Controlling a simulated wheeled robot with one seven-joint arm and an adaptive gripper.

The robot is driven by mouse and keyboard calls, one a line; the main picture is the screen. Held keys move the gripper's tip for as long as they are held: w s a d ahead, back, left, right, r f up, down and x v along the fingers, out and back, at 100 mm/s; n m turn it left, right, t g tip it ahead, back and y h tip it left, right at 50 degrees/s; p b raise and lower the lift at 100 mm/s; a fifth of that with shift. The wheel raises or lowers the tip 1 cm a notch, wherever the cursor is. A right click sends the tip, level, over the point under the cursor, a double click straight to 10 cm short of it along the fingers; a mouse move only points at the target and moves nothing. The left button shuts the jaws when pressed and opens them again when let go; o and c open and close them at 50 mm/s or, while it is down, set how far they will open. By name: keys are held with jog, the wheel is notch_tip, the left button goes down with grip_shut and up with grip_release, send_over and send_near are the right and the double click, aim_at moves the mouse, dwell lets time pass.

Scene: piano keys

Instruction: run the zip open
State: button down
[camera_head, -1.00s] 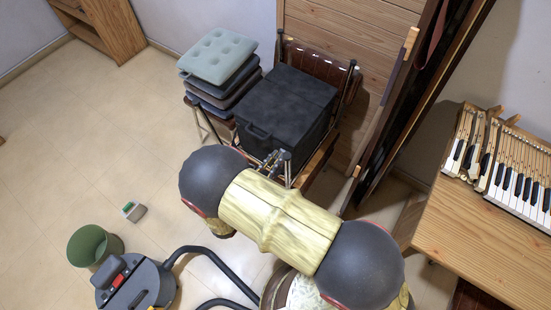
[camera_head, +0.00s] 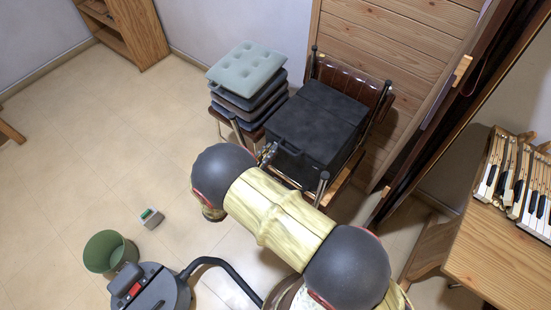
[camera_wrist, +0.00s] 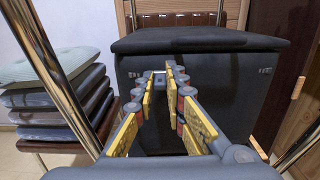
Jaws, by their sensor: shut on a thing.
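A black box-shaped case (camera_head: 316,116) with a front handle (camera_head: 290,148) rests on a metal-framed chair. In the wrist view the case (camera_wrist: 240,95) fills the middle, its lid (camera_wrist: 200,40) lying flat on top. My gripper (camera_head: 267,154) is at the front left corner of the case, left of the handle. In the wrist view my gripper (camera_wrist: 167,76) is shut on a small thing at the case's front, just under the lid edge. The thing is mostly hidden by the fingertips; I take it for the zip's pull. The zip line itself is too dark to make out.
A stack of cushions (camera_head: 247,68) on a stool stands close left of my gripper. The chair's shiny metal tube (camera_wrist: 38,40) passes near on the left. A vacuum cleaner (camera_head: 150,290), a green bin (camera_head: 109,252) and a piano keyboard (camera_head: 535,205) are farther off.

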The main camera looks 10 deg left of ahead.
aim_at(269, 138)
jog(key=shift+w+a, duration=0.3)
jog(key=shift+a, duration=0.25)
jog(key=shift+w+a, duration=0.3)
jog(key=shift+a, duration=0.2)
jog(key=shift+w+a, duration=0.2)
jog(key=shift+a, duration=0.2)
jog(key=shift+a+r, duration=0.1)
jog(key=c, duration=2)
grip_release()
jog(key=shift+w, duration=0.1)
jog(key=shift+o, duration=0.9)
jog(key=v, duration=1.2)
